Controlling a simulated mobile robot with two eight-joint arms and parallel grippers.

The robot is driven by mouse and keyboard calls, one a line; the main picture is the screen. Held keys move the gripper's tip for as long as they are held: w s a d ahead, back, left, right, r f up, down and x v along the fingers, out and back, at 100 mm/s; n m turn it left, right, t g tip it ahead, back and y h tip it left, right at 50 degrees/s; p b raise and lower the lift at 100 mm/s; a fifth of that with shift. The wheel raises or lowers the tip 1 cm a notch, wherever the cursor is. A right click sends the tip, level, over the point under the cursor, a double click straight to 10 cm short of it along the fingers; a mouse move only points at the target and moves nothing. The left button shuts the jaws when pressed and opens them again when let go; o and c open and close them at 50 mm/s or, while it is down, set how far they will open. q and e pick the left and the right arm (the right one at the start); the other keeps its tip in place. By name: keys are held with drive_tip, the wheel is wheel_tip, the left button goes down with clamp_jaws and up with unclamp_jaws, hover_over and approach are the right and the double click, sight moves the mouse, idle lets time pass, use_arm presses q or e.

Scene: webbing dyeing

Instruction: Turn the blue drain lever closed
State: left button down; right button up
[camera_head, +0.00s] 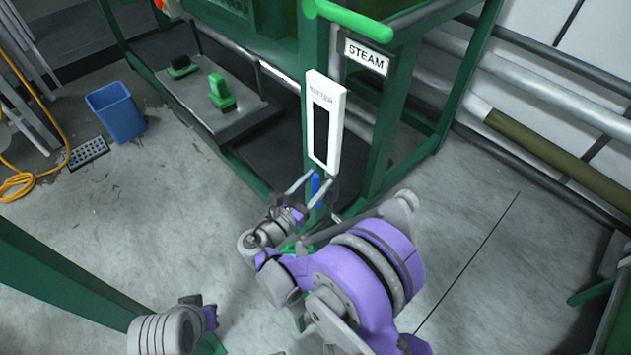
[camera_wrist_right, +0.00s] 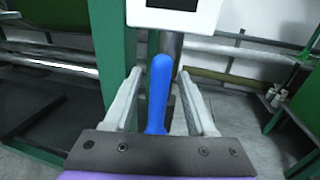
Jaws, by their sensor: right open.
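The blue drain lever (camera_head: 315,186) stands roughly upright below the white gauge panel (camera_head: 323,120) on the green frame post. In the right wrist view the blue lever (camera_wrist_right: 159,92) points up between the two fingers of my right gripper (camera_wrist_right: 158,84). My right gripper (camera_head: 314,180) is open, with one finger on each side of the lever and gaps on both sides. The lower end of the lever is hidden behind the gripper body. Part of my left arm shows at the bottom of the head view, but its fingers are not visible.
A green handle (camera_head: 348,18) and a STEAM sign (camera_head: 366,57) are above the lever. A grey platform with pedals (camera_head: 221,92) lies to the left, with a blue bin (camera_head: 116,112) beyond. Pipes (camera_head: 540,85) run along the right wall. The floor at right is clear.

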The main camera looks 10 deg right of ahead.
clamp_jaws()
idle(1.4)
